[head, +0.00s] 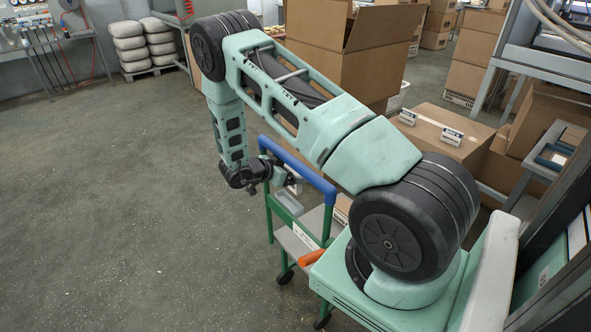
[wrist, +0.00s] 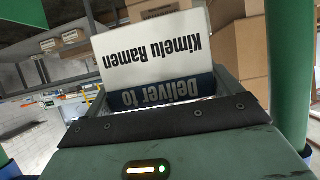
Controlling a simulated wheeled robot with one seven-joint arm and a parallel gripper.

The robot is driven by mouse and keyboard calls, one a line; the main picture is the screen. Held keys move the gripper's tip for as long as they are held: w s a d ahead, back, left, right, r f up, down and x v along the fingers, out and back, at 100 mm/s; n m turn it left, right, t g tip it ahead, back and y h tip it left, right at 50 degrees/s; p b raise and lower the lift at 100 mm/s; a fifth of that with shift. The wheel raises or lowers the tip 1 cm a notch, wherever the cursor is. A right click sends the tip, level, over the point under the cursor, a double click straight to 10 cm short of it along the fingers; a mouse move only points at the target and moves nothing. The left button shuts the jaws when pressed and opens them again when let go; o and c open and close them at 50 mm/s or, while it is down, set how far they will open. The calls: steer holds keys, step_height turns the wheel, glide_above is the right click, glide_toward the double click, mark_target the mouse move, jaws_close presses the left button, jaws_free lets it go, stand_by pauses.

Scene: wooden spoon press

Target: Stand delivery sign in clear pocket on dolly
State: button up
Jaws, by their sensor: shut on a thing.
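The delivery sign (wrist: 150,52) is a white card with a dark blue band, reading "Deliver to Kimelu Ramen" upside down in the wrist view. My gripper (wrist: 165,112) is shut on its blue-band end; the white part sticks out past the jaws. In the head view my gripper (head: 280,182) is beside the dolly's blue handle (head: 300,165), and a small pale piece of the sign (head: 293,187) shows there. The dolly has a green frame (head: 270,220) and grey shelf. A greyish box-like piece (head: 288,202) sits under the handle; I cannot tell whether it is the clear pocket.
In the wrist view a green post (wrist: 290,65) stands close at the right. A carton with two small signs (head: 440,133) and a tall open carton (head: 345,60) are behind the dolly. Open floor (head: 120,200) lies to the left.

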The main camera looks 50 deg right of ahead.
mark_target(291, 187)
steer(key=shift+f, duration=0.15)
steer(key=shift+f+b, duration=1.95)
steer(key=shift+f, duration=0.4)
steer(key=shift+w+a+r, duration=0.1)
steer(key=shift+a, duration=0.15)
stand_by(0.4)
steer(key=shift+f+b, duration=0.3)
steer(key=shift+f, duration=0.6)
steer(key=shift+f+b, duration=0.35)
steer(key=shift+f, duration=0.15)
steer(key=shift+f, duration=0.4)
